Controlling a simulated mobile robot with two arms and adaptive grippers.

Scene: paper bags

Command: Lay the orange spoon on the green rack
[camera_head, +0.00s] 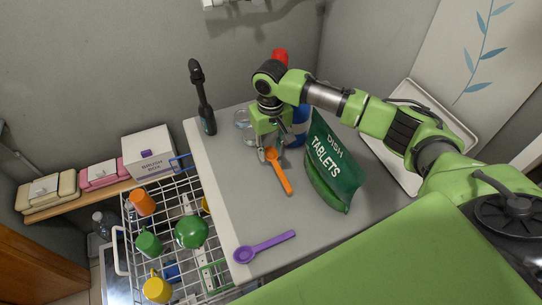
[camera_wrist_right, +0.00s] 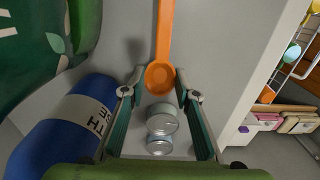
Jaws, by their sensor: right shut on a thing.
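The orange spoon (camera_head: 279,172) is at the grey counter, its handle pointing toward the front. My right gripper (camera_head: 268,150) is shut on the spoon's bowl end. In the right wrist view the round bowl (camera_wrist_right: 159,76) sits between the two fingertips (camera_wrist_right: 160,84), with the handle running away from them. Whether the spoon touches the counter is hard to tell. I cannot make out a green rack for certain. My left gripper is not in view.
A green dish tablets bag (camera_head: 332,165) and a blue bottle (camera_head: 300,125) stand close to the right gripper. A purple spoon (camera_head: 264,246) lies at the counter front. A white wire basket (camera_head: 128,214) with cups is left. The counter's left middle is clear.

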